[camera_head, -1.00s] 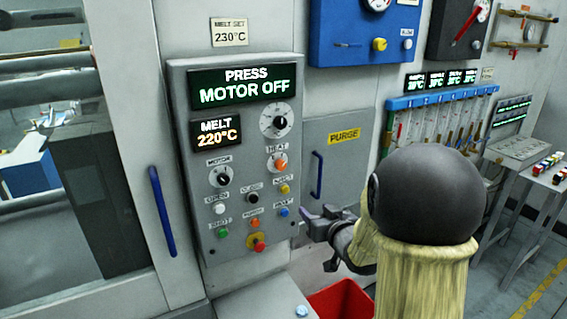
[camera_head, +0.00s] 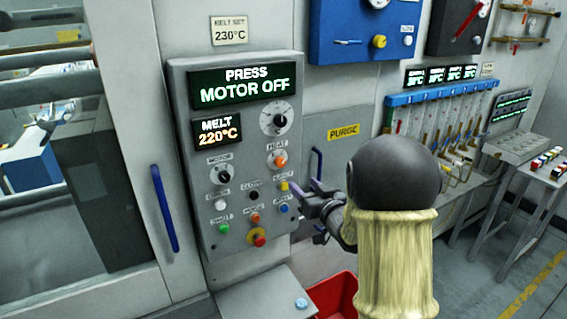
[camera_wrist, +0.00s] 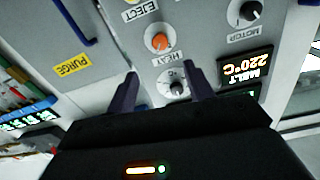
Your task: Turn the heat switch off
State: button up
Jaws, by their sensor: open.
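The heat switch (camera_head: 279,160) is an orange rotary knob on the grey control panel (camera_head: 200,245), under a HEAT label. It also shows in the wrist view (camera_wrist: 158,43), beyond and between my fingertips. My gripper (camera_head: 305,193) is open and empty, to the right of the panel's lower right buttons and lower than the heat switch in the head view. In the wrist view my gripper (camera_wrist: 160,82) shows two dark fingers spread apart, with a white-and-black dial (camera_wrist: 175,86) seen between them. I see no contact with the switch.
The black motor switch (camera_head: 221,174) lies left of the heat switch. Several coloured buttons sit below, including a red emergency button (camera_head: 258,239). The display (camera_head: 243,82) reads PRESS MOTOR OFF. A blue handle (camera_head: 316,172) stands right of the panel. A red bin (camera_head: 335,292) is below.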

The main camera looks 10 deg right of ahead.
aim_at(282, 164)
jog(key=p+x, duration=0.5)
jog(key=x, duration=0.8)
jog(key=shift+w, duration=0.1)
jog(key=shift+c, duration=0.4)
jog(key=c, duration=0.9)
jog(key=shift+f, duration=0.1)
